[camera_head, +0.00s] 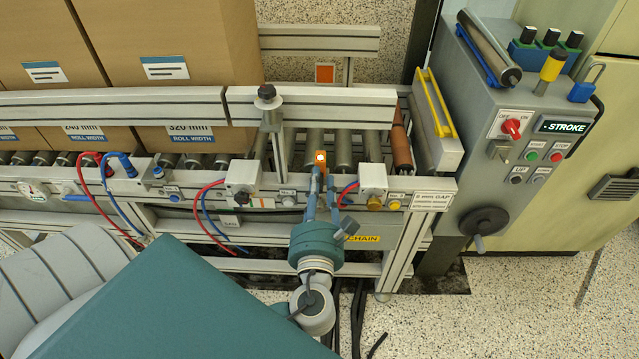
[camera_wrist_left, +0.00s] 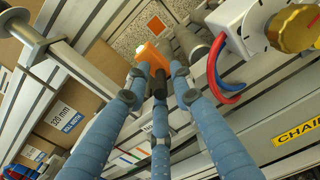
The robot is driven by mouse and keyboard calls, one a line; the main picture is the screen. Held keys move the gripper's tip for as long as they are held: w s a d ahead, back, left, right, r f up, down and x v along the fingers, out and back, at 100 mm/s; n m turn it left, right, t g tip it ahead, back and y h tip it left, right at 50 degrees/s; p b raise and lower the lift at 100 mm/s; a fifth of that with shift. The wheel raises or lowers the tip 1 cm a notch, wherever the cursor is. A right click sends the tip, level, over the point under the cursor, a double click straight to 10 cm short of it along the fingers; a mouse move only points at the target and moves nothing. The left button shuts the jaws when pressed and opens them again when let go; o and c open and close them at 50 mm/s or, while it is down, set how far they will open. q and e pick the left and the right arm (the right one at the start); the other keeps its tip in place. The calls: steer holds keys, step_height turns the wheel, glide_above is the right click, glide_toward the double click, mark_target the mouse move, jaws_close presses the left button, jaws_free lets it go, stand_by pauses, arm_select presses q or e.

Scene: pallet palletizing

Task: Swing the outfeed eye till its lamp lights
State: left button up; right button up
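The outfeed eye is a small orange block (camera_head: 320,157) at the near rail of the roller conveyor, with a pale round spot on its face. It also shows in the left wrist view (camera_wrist_left: 153,59). I cannot tell whether the pale spot is a lit lamp. My left gripper (camera_head: 322,178) reaches up from below. Its blue fingers close in around the eye and appear to touch it in the left wrist view (camera_wrist_left: 157,78). An orange square in a pale frame (camera_head: 325,73) stands across the rollers. My right gripper is not in view.
Large cartons (camera_head: 170,45) stand on the rollers to the left. A post with a dark knob (camera_head: 267,92) rises left of the eye. Red and blue hoses (camera_head: 207,205) and a yellow knob (camera_head: 374,204) lie close by. A grey control box (camera_head: 530,120) stands right.

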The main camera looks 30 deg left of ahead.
arm_select(q)
steer(key=shift+s+d, duration=0.1)
steer(key=shift+s+d+f, duration=0.1)
steer(key=shift+s+d, duration=0.05)
steer(key=shift+s, duration=0.15)
steer(key=v, duration=1.1)
